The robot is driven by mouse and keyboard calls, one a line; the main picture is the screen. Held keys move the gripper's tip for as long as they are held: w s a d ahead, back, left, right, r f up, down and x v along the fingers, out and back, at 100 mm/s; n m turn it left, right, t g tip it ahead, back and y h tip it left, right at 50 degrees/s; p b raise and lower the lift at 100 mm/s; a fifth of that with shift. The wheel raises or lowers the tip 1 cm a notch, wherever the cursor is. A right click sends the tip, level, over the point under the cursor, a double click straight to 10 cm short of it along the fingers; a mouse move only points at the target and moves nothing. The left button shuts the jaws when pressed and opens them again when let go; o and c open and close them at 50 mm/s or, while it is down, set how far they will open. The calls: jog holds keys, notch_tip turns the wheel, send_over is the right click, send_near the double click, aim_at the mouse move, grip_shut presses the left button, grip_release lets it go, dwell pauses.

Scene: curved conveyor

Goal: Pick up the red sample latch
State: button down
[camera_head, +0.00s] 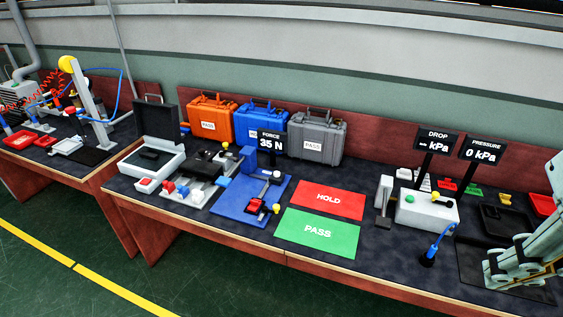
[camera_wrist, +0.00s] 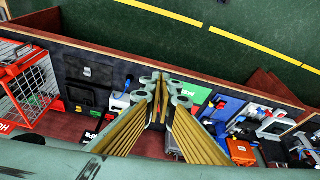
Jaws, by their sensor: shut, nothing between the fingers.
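A small red piece (camera_head: 447,184) lies at the back right of the bench, beside a green piece (camera_head: 473,189) and a yellow piece (camera_head: 504,198). It looks like the red sample latch, but it is too small to be sure. Another small red part (camera_head: 276,208) sits on the blue fixture plate (camera_head: 228,205). My gripper (camera_wrist: 160,82) shows in the wrist view with its fingers together and empty, above the bench and apart from the things on it. I cannot pick out the red latch with certainty in the wrist view.
A white test box (camera_head: 427,211) with a blue hose stands in front of the small pieces. The DROP sign (camera_head: 437,140) and PRESSURE sign (camera_head: 483,150) rise behind it. Red HOLD mat (camera_head: 320,199) and green PASS mat (camera_head: 317,233) are bare. A red wire cage (camera_wrist: 28,80) stands left in the wrist view.

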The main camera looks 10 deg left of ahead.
dwell(0.4)
jog(key=c, duration=2.7)
grip_release()
jog(key=shift+c, duration=0.2)
jog(key=shift+w, duration=0.15)
